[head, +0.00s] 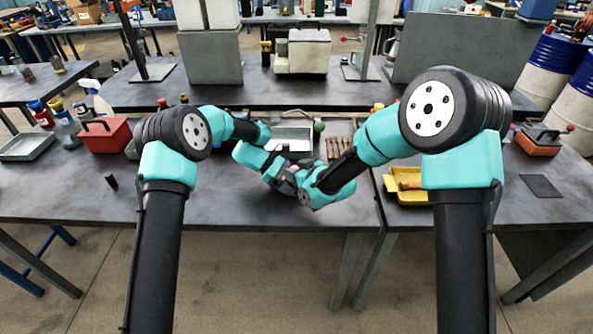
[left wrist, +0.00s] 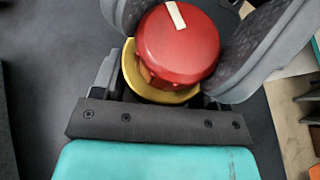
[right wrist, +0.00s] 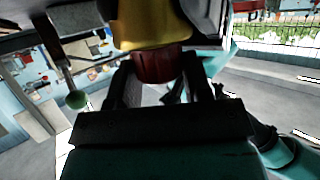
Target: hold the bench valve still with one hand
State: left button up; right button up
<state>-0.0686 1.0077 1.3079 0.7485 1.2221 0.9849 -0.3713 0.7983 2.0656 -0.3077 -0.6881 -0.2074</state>
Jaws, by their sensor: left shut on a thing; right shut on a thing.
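The valve shows in the left wrist view as a round red knob (left wrist: 178,45) with a white mark, above a yellow body (left wrist: 150,88). My left gripper (left wrist: 185,50) has a finger on each side of it and is shut on it. In the right wrist view the yellow body (right wrist: 150,22) is above a red part (right wrist: 157,66), between the fingers of my right gripper (right wrist: 160,80), which is shut on that red part. In the head view both grippers meet over the bench, and they and my arms hide most of the valve.
A grey tray (head: 290,135) and a green ball-topped lever (head: 319,127) stand just behind the grippers. A red box (head: 103,136) is at left, and a yellow tray (head: 405,187) at right.

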jog(key=shift+m+t+h, duration=0.6)
jog(key=shift+m+h, duration=0.1)
jog(key=shift+m, duration=0.1)
jog(key=o, duration=0.9)
jog(key=shift+w+d+n+g+y, duration=0.1)
jog(key=shift+d+n+g+y, duration=0.05)
jog(key=shift+n+g+y, duration=1.6)
jog(key=v, duration=1.2)
jog(key=shift+n, duration=0.25)
jog(key=x, duration=1.3)
jog(key=shift+d+r+n+g, duration=0.15)
jog(key=shift+n+g, duration=0.1)
jog(key=shift+n, duration=0.05)
